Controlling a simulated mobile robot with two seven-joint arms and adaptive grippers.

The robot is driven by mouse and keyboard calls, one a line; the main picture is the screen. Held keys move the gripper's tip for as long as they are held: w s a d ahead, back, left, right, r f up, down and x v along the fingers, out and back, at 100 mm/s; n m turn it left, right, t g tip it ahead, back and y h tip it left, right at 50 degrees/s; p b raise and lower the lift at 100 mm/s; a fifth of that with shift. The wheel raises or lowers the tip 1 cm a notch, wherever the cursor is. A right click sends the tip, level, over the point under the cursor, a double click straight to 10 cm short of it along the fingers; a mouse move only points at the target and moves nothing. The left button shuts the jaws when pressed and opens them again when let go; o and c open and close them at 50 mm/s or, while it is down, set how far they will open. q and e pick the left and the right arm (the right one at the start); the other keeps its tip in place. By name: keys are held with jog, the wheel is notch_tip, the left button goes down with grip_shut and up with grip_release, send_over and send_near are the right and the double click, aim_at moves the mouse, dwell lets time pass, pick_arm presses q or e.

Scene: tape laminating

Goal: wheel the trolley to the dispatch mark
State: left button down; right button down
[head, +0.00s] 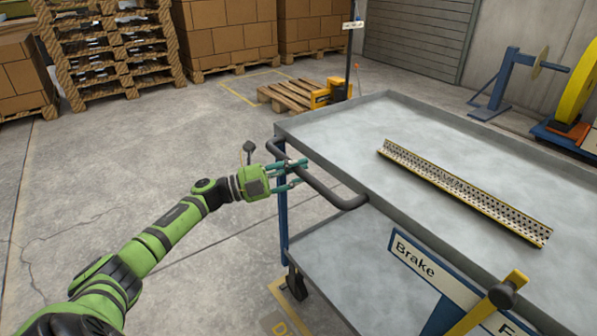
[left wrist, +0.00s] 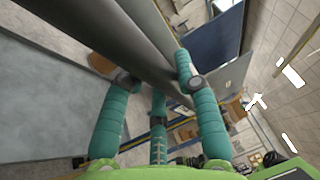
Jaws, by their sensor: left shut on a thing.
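The trolley (head: 400,109) is a grey two-deck metal cart with a dark push handle (head: 335,197) on its left end. My left gripper (head: 297,174) is shut on this handle, near its far part. In the left wrist view the teal fingers (left wrist: 155,85) close around the dark handle tube (left wrist: 150,45). A brake sign (head: 415,262) and a yellow lever (head: 515,280) stand at the trolley's near side. A yellow floor marking with a letter D (head: 279,328) lies beside and partly under the trolley; the rest of its lettering is hidden. My right gripper is out of view.
A perforated metal strip (head: 465,190) lies on the top deck. A yellow pallet jack (head: 330,93) and wooden pallet (head: 290,95) stand behind the trolley. Stacked pallets (head: 115,50) and boxes (head: 225,30) line the back. A blue stand (head: 505,80) is at right. The left floor is open.

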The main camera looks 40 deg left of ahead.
pick_arm(q)
jog(key=c, duration=0.9)
grip_release()
jog(key=shift+w+a+r, duration=0.15)
jog(key=shift+a, duration=0.2)
jog(key=shift+d, duration=0.1)
jog(key=shift+s+a+f, duration=0.25)
jog(key=shift+s+a, duration=0.05)
jog(key=shift+s, duration=0.05)
jog(key=v, duration=1.1)
jog(key=shift+s, duration=0.1)
